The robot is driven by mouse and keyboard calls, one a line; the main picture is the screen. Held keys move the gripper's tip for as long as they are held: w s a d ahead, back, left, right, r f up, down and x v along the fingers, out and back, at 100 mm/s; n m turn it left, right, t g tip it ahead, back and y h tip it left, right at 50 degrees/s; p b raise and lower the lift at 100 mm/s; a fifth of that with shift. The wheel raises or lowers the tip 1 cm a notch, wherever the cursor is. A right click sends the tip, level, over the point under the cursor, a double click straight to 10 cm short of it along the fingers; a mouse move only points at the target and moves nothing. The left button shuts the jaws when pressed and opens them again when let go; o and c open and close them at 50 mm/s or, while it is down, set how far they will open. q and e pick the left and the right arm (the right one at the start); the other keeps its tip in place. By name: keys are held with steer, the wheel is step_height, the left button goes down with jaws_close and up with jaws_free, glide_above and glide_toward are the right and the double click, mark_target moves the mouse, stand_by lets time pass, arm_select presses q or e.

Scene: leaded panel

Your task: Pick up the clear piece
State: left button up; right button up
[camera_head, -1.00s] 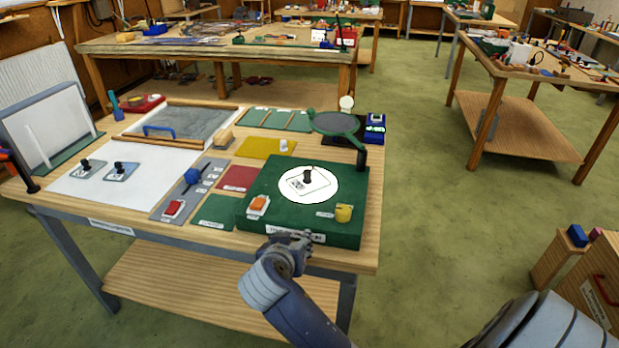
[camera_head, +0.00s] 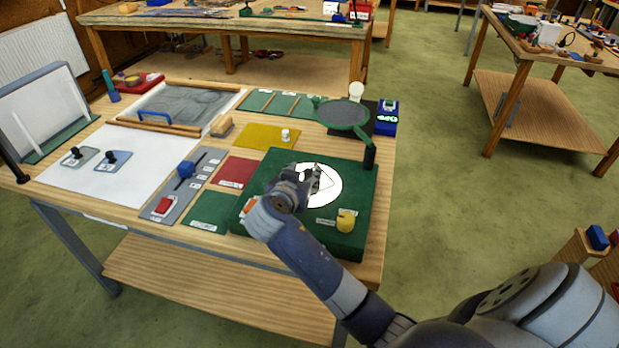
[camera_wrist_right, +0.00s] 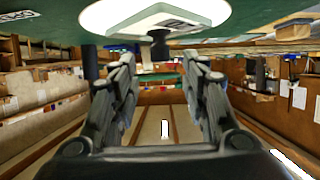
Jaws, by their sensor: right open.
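A pale, clear-looking piece (camera_head: 326,183) with a dark knob lies on the round white disc (camera_head: 335,194) of the green box; my gripper hides much of it in the head view. My right gripper (camera_head: 308,175) is over the left part of the disc, open and empty. In the right wrist view, the piece (camera_wrist_right: 150,20) and its black knob (camera_wrist_right: 160,46) appear at the top, inverted. The knob stands beyond and between the open fingertips (camera_wrist_right: 161,62), apart from them. My left gripper is out of view.
Two more knobbed pieces (camera_head: 113,164) lie on the white sheet (camera_head: 150,178) at left. A yellow object (camera_head: 346,220) and a partly hidden orange one (camera_head: 249,206) sit on the box. A round green-framed plate (camera_head: 342,113) stands behind it.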

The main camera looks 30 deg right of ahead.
mark_target(308, 170)
steer(key=shift+w+d+f, duration=0.1)
steer(key=shift+w+d, duration=0.15)
steer(key=shift+d, duration=0.05)
steer(key=shift+w+d+f+p, duration=0.1)
steer(key=shift+w+d+p, duration=0.15)
steer(key=shift+d+p, duration=0.1)
steer(key=p+x, duration=0.1)
steer(key=x, duration=0.2)
steer(key=shift+w+d+f+p, duration=0.15)
steer(key=shift+w+f+p, duration=0.1)
steer(key=shift+p, duration=0.1)
steer(key=shift+w+d+f, duration=0.15)
steer(key=shift+c, duration=0.6)
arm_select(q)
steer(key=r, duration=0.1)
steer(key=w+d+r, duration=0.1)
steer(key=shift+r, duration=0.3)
arm_select(e)
steer(key=c, duration=0.8)
